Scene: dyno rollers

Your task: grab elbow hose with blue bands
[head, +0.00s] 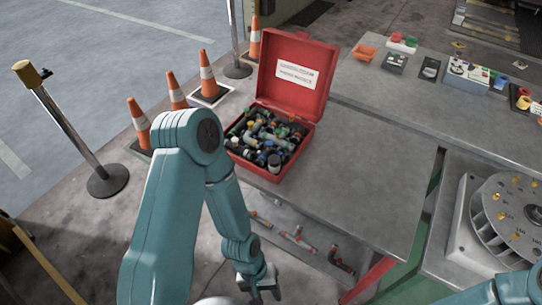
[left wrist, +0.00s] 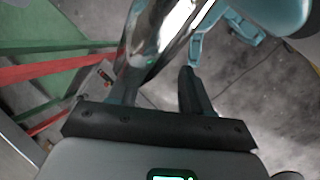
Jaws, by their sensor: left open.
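An open red box (head: 273,175) on the metal table holds a jumble of hoses and fittings (head: 268,137), mostly black with green, yellow, white and blue touches. I cannot single out an elbow hose with blue bands among them. My left gripper (head: 264,294) hangs low at the bottom of the head view, in front of the table and well below the box. It is open, with nothing seen between its fingers (left wrist: 160,88) in the left wrist view. My right gripper is not seen.
The metal table (head: 375,170) is bare right of the box. Pipes with red bands (head: 297,238) lie on a shelf below. A round dial machine (head: 510,215) stands at right. Small bins and devices (head: 465,75) sit at the back. Cones (head: 208,75) stand behind the box.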

